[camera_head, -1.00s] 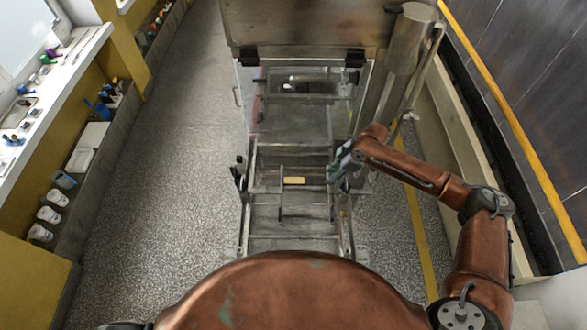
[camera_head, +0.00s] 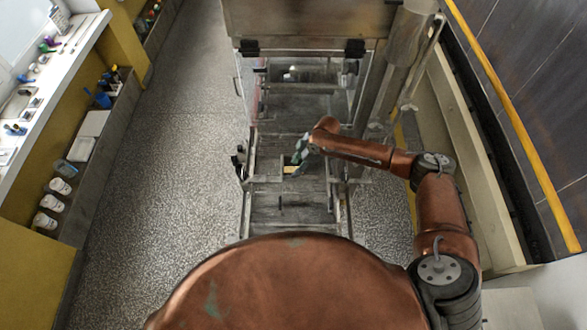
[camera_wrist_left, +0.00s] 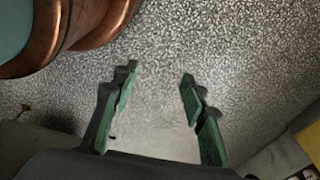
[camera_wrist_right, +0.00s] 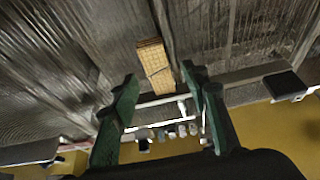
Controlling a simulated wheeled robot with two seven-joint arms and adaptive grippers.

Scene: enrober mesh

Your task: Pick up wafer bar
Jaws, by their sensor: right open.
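The wafer bar (camera_head: 290,169) is a small tan block on the grey mesh belt of the machine in the head view. In the right wrist view the wafer bar (camera_wrist_right: 156,64) shows its waffle pattern and lies just beyond the fingertips, between their lines. My right gripper (camera_head: 299,160) is over the belt, close to the bar, and partly covers it in the head view. Its green fingers (camera_wrist_right: 160,88) are open with nothing between them. My left gripper (camera_wrist_left: 158,75) shows only in its own wrist view, open and empty above the speckled floor.
The mesh belt (camera_head: 290,208) runs between metal side rails. A steel hood (camera_head: 300,22) covers its far end. A counter with jars (camera_head: 52,203) stands at the left, with clear floor (camera_head: 160,190) before it. A yellow-striped wall is at the right.

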